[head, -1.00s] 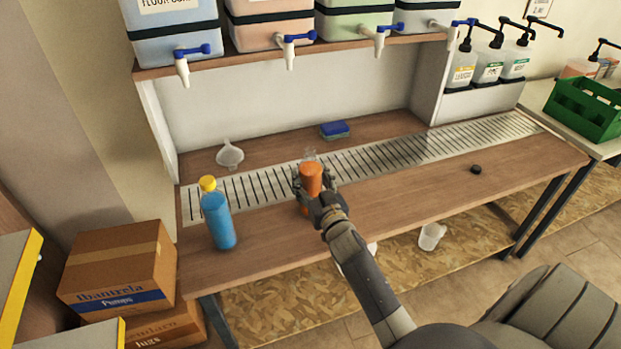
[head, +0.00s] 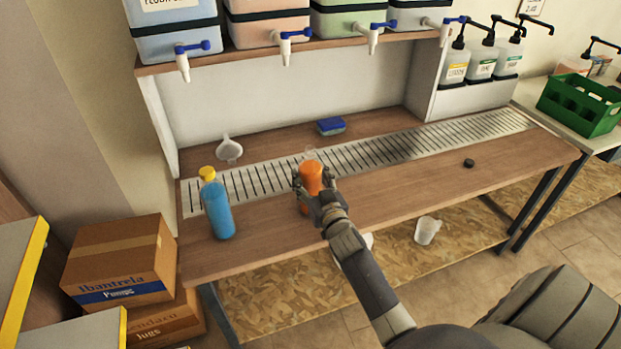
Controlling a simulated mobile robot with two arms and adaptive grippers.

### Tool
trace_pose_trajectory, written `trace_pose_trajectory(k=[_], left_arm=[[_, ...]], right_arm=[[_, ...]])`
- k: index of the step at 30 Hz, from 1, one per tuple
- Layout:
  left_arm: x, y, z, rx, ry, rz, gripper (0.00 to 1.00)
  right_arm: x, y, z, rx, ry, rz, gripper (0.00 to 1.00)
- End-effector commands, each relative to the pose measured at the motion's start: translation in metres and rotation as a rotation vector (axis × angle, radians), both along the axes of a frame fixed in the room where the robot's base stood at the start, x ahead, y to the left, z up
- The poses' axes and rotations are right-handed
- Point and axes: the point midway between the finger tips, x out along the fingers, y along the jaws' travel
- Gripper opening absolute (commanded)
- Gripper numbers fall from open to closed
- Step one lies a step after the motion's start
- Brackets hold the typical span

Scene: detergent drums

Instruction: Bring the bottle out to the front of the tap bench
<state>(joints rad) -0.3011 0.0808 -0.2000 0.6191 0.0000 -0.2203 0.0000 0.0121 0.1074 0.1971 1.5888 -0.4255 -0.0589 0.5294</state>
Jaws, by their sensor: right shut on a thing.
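An orange bottle (head: 311,174) with a clear top stands or hovers upright at the front edge of the slotted drain strip (head: 255,179) on the tap bench (head: 430,187). My right gripper (head: 309,184) is shut around its body from the front. Its fingers hide part of the bottle's sides, and I cannot tell if its base touches the wood. A blue bottle (head: 217,208) with a yellow cap stands to the left on the bench. A small black cap (head: 469,163) lies on the right of the bench. My left gripper is out of view.
Drums with taps (head: 182,62) line the shelf above. A funnel (head: 229,148) and a blue sponge (head: 331,126) lie behind the strip. Pump bottles (head: 481,63) and a green crate (head: 580,104) are at right. The front wood between gripper and black cap is clear.

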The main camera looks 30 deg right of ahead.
Motion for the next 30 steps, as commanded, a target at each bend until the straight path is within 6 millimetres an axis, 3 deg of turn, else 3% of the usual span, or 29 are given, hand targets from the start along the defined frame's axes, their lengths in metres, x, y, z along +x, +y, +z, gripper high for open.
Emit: trace_pose_trajectory(k=[3, 4, 7, 20, 26, 30], left_arm=[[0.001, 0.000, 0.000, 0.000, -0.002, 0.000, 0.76], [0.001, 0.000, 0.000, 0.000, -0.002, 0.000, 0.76], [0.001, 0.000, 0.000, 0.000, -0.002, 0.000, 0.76], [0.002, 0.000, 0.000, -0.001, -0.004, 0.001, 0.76], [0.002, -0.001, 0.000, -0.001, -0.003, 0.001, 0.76], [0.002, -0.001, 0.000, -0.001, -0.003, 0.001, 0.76]], right_arm=[[0.001, 0.000, 0.003, -0.001, -0.006, 0.001, 0.07], [0.001, 0.000, 0.003, -0.001, -0.006, 0.001, 0.55], [0.000, 0.000, 0.002, -0.001, -0.005, 0.001, 0.76], [-0.004, 0.001, -0.002, 0.001, 0.004, -0.001, 0.76], [-0.027, 0.006, -0.002, 0.001, 0.003, 0.000, 0.76], [-0.054, 0.012, -0.002, 0.002, 0.003, -0.001, 0.76]])
